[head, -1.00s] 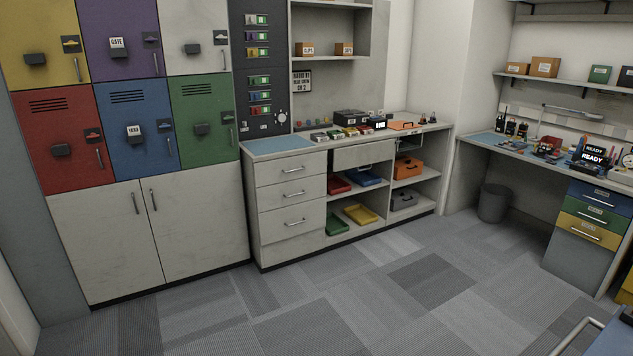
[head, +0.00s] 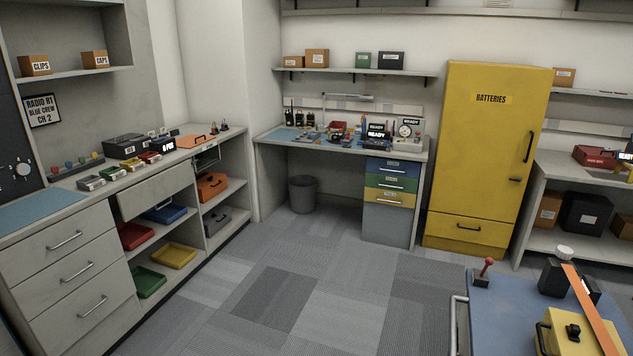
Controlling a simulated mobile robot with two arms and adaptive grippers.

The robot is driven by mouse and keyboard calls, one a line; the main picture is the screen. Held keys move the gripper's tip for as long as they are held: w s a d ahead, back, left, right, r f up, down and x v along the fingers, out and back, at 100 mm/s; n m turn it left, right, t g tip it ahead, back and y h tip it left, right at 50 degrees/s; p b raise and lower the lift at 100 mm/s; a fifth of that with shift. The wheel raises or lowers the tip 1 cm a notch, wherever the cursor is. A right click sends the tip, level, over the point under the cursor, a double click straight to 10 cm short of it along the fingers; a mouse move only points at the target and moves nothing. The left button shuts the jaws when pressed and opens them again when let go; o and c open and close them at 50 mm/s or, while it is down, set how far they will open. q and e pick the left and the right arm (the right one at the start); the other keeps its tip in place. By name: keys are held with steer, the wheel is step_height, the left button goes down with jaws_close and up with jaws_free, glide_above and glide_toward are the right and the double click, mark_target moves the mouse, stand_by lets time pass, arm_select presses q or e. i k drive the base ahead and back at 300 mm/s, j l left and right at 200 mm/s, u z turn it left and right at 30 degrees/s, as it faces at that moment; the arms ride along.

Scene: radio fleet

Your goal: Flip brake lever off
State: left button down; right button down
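In the head view a small lever with a red knob (head: 487,267) stands upright on a dark base at the far left corner of a blue-topped cart (head: 510,312), at the lower right. It looks like the brake lever; its exact setting is hard to tell. Neither of my grippers is in view.
The cart also carries a yellow case (head: 585,338) and an orange strap, with a metal handle (head: 458,325) at its left side. The carpeted floor (head: 340,310) left of the cart is clear. A counter (head: 80,260) lines the left; a desk and yellow battery cabinet (head: 485,160) stand behind.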

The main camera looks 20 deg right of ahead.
mark_target(489, 261)
steer(key=i+z, duration=0.15)
steer(key=z, duration=0.25)
steer(key=i+z, duration=0.15)
steer(key=z, duration=0.3)
steer(key=i+z, duration=0.15)
steer(key=z, duration=0.25)
steer(key=i+j+z, duration=0.1)
steer(key=z, duration=0.35)
steer(key=i+j+z, duration=0.15)
steer(key=z, duration=0.25)
steer(key=i+j+z, duration=0.2)
steer(key=z, duration=0.2)
steer(key=j, duration=0.05)
